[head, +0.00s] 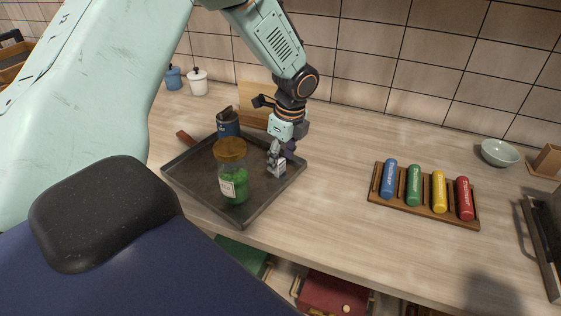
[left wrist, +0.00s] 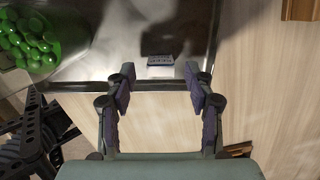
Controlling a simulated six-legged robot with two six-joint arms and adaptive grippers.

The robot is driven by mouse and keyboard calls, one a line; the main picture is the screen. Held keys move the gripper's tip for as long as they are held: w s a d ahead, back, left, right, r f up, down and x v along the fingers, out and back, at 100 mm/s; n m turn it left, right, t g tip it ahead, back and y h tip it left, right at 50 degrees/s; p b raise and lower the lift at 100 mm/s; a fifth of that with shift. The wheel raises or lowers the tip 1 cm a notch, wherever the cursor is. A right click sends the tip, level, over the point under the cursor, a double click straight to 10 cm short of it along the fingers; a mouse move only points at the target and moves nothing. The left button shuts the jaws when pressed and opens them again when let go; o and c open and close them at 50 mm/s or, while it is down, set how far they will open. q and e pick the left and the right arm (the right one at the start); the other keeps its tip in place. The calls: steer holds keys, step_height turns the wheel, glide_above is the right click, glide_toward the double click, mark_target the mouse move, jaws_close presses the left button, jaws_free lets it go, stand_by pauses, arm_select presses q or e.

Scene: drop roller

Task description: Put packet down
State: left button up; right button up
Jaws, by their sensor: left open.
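A small grey-and-white packet (head: 277,161) stands on the dark tray (head: 245,213), near its right side. In the left wrist view a small pale-and-blue printed face, likely the packet (left wrist: 161,61), shows on the tray (left wrist: 95,70) beyond the fingertips. My left gripper (head: 284,148) is right at the packet in the head view. In the left wrist view its purple-padded fingers (left wrist: 160,90) are spread apart with nothing gripped between them. Whether a finger touches the packet cannot be told. My right gripper is not in view.
A jar of green pieces (head: 233,176) and a dark blue can (head: 228,124) stand on the tray. A wooden rack (head: 424,209) with coloured rolls lies to the right, a bowl (head: 499,153) behind it. The counter between tray and rack is clear.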

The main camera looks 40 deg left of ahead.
arm_select(q)
step_height(320, 180, up, 10)
steer(key=d, duration=0.1)
steer(key=shift+d, duration=0.25)
steer(key=shift+a+f, duration=0.1)
steer(key=shift+f, duration=0.05)
